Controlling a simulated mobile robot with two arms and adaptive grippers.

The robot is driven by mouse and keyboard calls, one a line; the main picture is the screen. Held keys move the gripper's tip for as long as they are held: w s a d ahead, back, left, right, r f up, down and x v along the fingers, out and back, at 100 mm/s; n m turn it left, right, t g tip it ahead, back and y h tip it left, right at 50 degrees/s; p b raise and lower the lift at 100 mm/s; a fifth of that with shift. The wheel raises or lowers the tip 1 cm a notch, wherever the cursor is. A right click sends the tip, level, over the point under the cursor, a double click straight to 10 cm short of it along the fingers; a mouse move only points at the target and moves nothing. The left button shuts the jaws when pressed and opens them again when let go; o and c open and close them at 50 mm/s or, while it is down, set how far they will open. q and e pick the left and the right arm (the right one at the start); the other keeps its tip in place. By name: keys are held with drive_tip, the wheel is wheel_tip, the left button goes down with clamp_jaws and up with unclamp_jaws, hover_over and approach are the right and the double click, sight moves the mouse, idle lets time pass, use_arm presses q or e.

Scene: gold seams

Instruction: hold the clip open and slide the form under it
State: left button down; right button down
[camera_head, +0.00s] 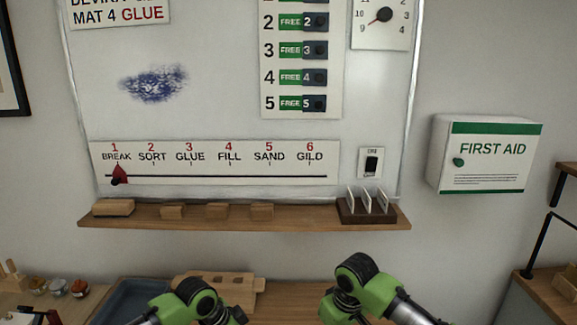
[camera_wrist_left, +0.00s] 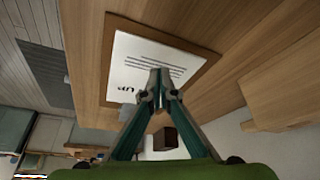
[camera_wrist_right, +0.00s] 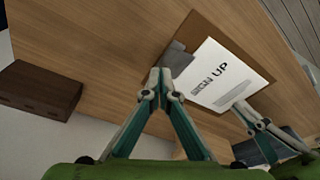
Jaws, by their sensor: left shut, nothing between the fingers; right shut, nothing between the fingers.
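A white form (camera_wrist_right: 225,75) printed "SIGN UP" lies on a brown clipboard (camera_wrist_right: 205,28) on the wooden surface. A grey clip (camera_wrist_right: 177,59) shows at the clipboard's edge by the form; I cannot tell whether the form's edge is under it.
A dark brown block (camera_wrist_right: 40,90) stands on the surface to one side. In the head view, a wooden ledge (camera_head: 240,217) runs below the whiteboard, with a card holder (camera_head: 366,211) on it. A blue tray (camera_head: 130,300) lies at lower left.

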drive_tip(key=shift+f, duration=1.3)
idle(1.4)
use_arm(q)
drive_tip(key=shift+f, duration=0.8)
idle(0.5)
drive_tip(key=shift+d, duration=0.6)
idle(0.6)
drive_tip(key=shift+r, duration=0.6)
drive_tip(key=shift+f, duration=0.55)
idle(1.7)
